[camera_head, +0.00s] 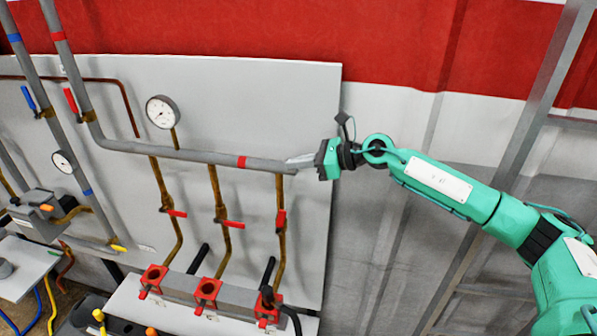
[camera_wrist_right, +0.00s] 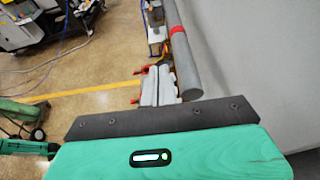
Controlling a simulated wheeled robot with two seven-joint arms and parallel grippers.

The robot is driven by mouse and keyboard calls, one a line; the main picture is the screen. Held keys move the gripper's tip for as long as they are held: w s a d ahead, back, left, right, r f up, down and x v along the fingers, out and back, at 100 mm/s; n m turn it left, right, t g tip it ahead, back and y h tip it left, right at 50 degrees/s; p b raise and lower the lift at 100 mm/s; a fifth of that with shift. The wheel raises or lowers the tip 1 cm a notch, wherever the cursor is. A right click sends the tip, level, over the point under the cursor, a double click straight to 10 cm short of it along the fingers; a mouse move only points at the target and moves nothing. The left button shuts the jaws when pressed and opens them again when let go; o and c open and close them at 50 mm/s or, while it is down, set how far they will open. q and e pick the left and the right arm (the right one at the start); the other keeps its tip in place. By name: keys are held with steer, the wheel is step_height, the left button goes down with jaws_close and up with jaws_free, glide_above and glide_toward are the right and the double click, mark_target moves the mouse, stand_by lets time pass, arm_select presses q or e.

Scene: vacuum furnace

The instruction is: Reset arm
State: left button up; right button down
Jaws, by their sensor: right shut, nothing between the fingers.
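My right gripper (camera_head: 301,160) reaches in from the right in the head view, raised near the right edge of the grey panel. Its grey fingers are shut and empty, close to the end of the horizontal grey pipe (camera_head: 215,157) with a red band. I cannot tell whether the fingers touch the pipe. In the right wrist view the closed fingers (camera_wrist_right: 158,85) stand beyond the teal gripper body, and the grey pipe (camera_wrist_right: 182,60) shows to their right. My left gripper is in neither view.
The grey panel (camera_head: 230,90) carries gauges (camera_head: 162,112), brass pipes and red-handled valves (camera_head: 233,224). Below it is a block with red-rimmed ports (camera_head: 207,290). A red and white wall (camera_head: 420,60) stands behind. A yellow line (camera_wrist_right: 90,91) crosses the open floor in the wrist view.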

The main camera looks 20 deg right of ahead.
steer(key=shift+r, duration=0.25)
stand_by(0.3)
